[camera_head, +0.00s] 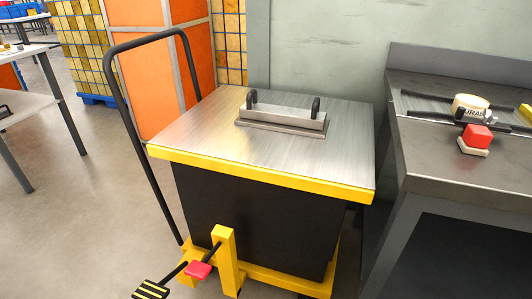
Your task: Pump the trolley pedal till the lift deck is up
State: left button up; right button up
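The lift trolley stands in the middle of the view, with a brushed steel deck (200,130) edged in yellow. Black bellows (250,215) show below the deck, tall and stretched between it and the yellow base (285,280). A black pedal with yellow stripes (152,290) sticks out at the lower left, partly cut off by the bottom edge. A smaller red pedal (199,270) is beside it, near a yellow upright. A black push handle (120,95) rises at the trolley's left. Neither of my grippers is in view.
A grey metal block with two black handles (283,118) lies on the deck. A dark workbench (450,180) stands close at the right, holding a cream round part and a red-topped button (477,137). Open floor (80,220) lies to the left; orange panels stand behind.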

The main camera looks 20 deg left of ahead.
aim_at(149, 290)
jog(key=u, duration=1.65)
jog(key=k+j, duration=0.15)
jog(key=k+u, duration=0.05)
jog(key=k, duration=0.05)
